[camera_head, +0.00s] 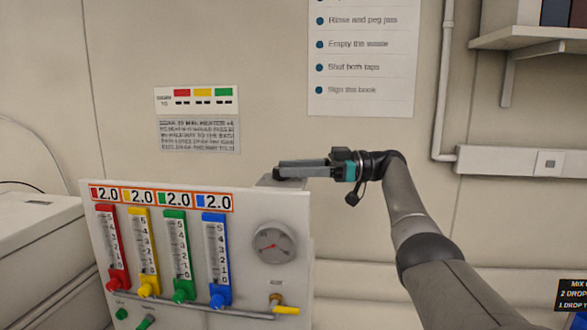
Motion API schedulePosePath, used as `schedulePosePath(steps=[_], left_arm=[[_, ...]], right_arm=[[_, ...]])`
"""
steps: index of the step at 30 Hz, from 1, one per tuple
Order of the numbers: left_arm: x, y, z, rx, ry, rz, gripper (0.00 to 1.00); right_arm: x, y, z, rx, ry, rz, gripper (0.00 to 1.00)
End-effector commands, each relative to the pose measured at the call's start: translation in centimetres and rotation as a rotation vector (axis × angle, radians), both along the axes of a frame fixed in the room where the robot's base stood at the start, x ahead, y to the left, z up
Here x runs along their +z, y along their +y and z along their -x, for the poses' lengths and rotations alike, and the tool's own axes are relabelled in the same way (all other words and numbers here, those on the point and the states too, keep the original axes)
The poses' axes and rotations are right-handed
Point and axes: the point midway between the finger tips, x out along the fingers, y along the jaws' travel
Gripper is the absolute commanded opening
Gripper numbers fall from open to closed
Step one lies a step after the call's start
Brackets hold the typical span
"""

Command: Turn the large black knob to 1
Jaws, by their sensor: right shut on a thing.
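My right gripper (281,170) reaches in from the right, above the top right corner of the white panel (245,268). Its grey fingers point left and are shut on a small dark piece at their tips. This piece is probably the large black knob, but the fingers hide most of it and no number or mark on it can be read. A grey block (296,183) shows just below the fingers, at the panel's top edge. My left gripper is not in view.
The panel carries red, yellow, green and blue tubes (216,258) under 2.0 readouts, a round gauge (274,243) with a red needle, and a yellow-handled tap (284,308). A white casing (38,240) stands left. A pipe (443,85) runs down the wall at right.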

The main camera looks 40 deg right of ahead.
Motion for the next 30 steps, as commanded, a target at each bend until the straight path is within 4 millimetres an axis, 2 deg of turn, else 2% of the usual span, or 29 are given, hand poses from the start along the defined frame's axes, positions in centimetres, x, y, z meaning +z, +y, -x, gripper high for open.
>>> schedulePosePath(steps=[3,4,11,22,30], left_arm=[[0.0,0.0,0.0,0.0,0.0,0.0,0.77],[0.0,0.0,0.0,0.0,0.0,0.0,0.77],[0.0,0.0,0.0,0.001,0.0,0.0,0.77],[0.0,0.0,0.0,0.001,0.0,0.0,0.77],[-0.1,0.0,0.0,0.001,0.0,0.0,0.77]], right_arm=[[-0.1,0.1,0.0,0.003,0.003,0.002,0.0],[-0.1,0.1,0.0,0.003,0.003,0.002,0.5],[-0.1,0.1,0.0,0.002,0.002,0.001,0.76],[0.5,0.0,0.0,0.001,-0.001,0.001,0.77],[4.0,0.0,0.0,0.0,-0.004,0.0,0.77]])
